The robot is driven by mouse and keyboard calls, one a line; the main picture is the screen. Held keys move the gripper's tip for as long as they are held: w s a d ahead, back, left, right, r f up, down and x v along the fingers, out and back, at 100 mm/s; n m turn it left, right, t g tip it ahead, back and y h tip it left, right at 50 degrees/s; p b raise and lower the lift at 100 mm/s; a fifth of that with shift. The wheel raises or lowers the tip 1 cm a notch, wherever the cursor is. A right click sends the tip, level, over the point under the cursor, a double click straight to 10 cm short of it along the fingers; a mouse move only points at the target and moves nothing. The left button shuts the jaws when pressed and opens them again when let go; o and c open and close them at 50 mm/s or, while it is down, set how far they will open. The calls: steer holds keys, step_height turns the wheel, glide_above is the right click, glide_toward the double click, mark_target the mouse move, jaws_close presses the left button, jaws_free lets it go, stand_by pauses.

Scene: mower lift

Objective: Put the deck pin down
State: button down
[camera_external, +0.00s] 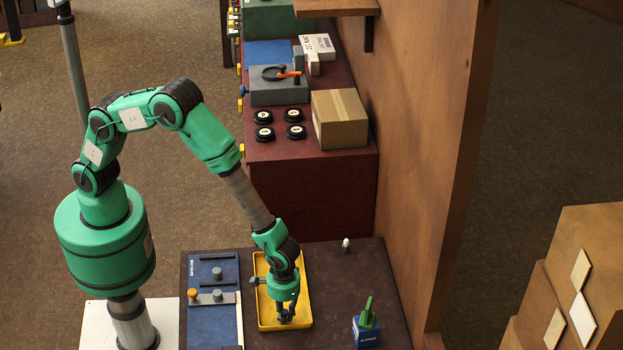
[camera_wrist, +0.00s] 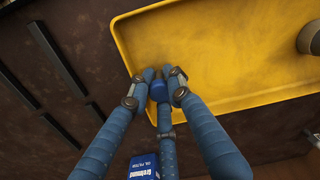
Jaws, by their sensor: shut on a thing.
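My gripper (camera_external: 286,318) points down over the near end of the yellow tray (camera_external: 265,315). In the wrist view its blue fingers (camera_wrist: 157,82) are closed together at the tray's edge (camera_wrist: 122,40). They are shut on the deck pin, which is mostly hidden between them. A small rounded blue end shows between the fingertips, but I cannot tell whether it is the pin or a finger. I cannot tell whether the pin touches the tray floor.
A grey cylindrical part (camera_wrist: 312,38) is at the tray's far left. A blue board with grey knobs (camera_external: 214,300) lies left of the tray. Much of the tray floor is bare.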

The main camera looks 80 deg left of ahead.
mark_target(285, 312)
steer(key=c, duration=1.9)
jaws_free()
steer(key=shift+o, duration=0.2)
step_height(285, 312, up, 12)
steer(key=shift+r+p, duration=0.15)
steer(key=shift+p, duration=0.25)
